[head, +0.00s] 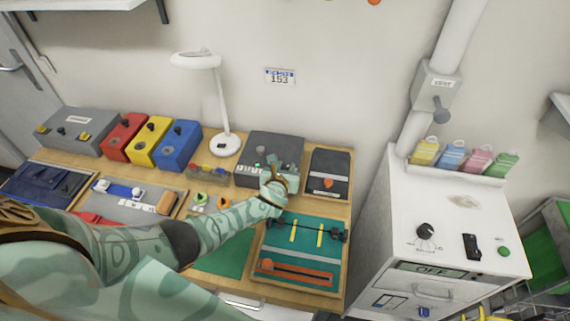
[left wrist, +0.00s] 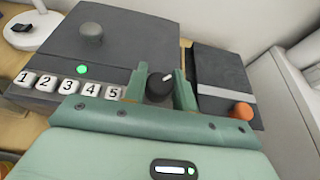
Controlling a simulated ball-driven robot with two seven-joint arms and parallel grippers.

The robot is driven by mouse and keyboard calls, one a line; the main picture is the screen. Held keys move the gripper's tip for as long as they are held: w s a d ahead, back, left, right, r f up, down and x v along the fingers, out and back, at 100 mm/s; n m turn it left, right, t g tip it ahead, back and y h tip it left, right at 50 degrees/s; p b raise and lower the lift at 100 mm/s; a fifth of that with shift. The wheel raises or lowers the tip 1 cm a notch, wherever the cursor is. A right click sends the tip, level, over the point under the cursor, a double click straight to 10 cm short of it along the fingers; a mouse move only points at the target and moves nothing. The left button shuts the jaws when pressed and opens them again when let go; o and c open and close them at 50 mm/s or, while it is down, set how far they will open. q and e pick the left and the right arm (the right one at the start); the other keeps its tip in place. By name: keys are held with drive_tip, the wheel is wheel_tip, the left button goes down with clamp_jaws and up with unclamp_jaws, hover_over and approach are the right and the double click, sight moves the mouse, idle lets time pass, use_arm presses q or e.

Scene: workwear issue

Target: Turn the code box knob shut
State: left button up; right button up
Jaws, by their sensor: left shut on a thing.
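The code box (head: 273,143) is a dark grey box at the back of the bench, right of the lamp. In the left wrist view the code box (left wrist: 125,40) shows a round grey lid handle (left wrist: 91,33), a lit green light (left wrist: 82,69) and a row of white number keys (left wrist: 68,86). Its black knob (left wrist: 160,86) sits right of the keys, with a white pointer mark tilted up and right. My left gripper (head: 276,183) is at the front right of the box, its fingers shut on the knob from both sides. The gripper hides the knob in the head view.
A dark box with an orange knob (head: 328,183) stands close on the right. A lamp (head: 225,145) and red, yellow and blue boxes (head: 178,145) stand to the left. A white cabinet (head: 455,215) stands beyond the bench.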

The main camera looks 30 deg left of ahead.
use_arm(q)
drive_tip(key=shift+d+f+n+g+y+b, duration=0.1)
drive_tip(key=shift+n+g+y+b, duration=0.25)
drive_tip(key=shift+n+y, duration=0.7)
drive_tip(key=n+g+y+b, duration=0.1)
drive_tip(key=n+y+b, duration=0.1)
drive_tip(key=shift+f+n+g+y, duration=0.1)
drive_tip(key=shift+n+g+y, duration=0.15)
drive_tip(key=shift+y, duration=0.1)
drive_tip(key=n+g+y+b, duration=0.2)
drive_tip(key=n+b, duration=0.1)
drive_tip(key=shift+w+g+y, duration=0.1)
drive_tip(key=shift+g+y, duration=0.2)
drive_tip(key=shift+r+n+g+y+b, duration=0.2)
drive_tip(key=shift+n+g+y+b, duration=0.5)
drive_tip(key=shift+b, duration=0.35)
drive_tip(key=shift+r, duration=0.1)
drive_tip(key=o, duration=1)
drive_tip(key=shift+c, duration=0.2)
